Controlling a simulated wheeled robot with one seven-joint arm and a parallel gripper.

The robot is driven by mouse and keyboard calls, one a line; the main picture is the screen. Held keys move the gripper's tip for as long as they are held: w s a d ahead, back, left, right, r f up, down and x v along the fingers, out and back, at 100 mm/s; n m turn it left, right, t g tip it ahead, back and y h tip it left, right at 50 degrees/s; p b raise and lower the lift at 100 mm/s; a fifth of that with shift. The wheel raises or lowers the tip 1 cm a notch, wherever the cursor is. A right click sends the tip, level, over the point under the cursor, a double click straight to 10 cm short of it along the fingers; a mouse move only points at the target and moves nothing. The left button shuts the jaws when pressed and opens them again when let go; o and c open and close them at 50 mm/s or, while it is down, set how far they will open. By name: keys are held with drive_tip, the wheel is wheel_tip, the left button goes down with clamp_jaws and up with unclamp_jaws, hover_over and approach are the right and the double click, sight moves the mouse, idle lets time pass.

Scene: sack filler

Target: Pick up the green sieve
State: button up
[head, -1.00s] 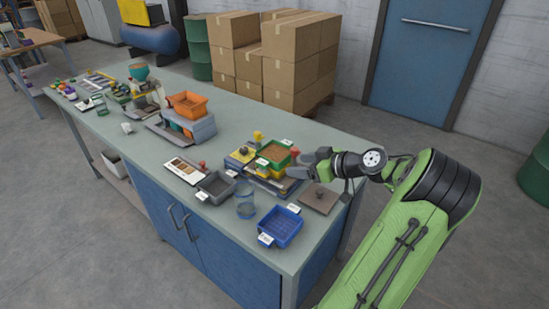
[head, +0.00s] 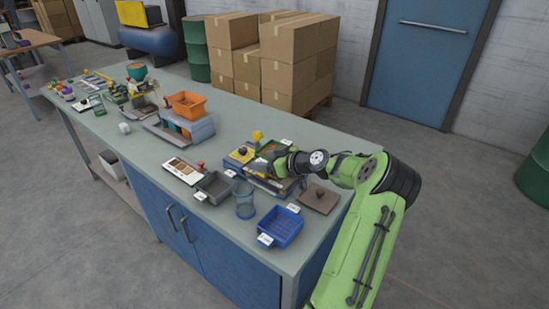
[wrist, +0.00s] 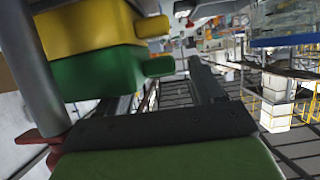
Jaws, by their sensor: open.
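My gripper (head: 279,160) is at the near side of the stack, open and empty. Whether a finger touches the sieve I cannot tell.
A grey bin (head: 214,186), a clear blue-tinted jar (head: 245,203) and a blue bin (head: 281,229) stand in front of the rig. A brown plate (head: 319,199) lies to the right under my arm. A grey post (wrist: 28,70) stands close at left in the wrist view.

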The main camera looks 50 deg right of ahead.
drive_tip(key=shift+s, duration=0.1)
drive_tip(key=c, duration=1.1)
wheel_tip(320, 180, up, 10)
drive_tip(key=p, duration=0.1)
drive_tip(key=shift+p, duration=0.35)
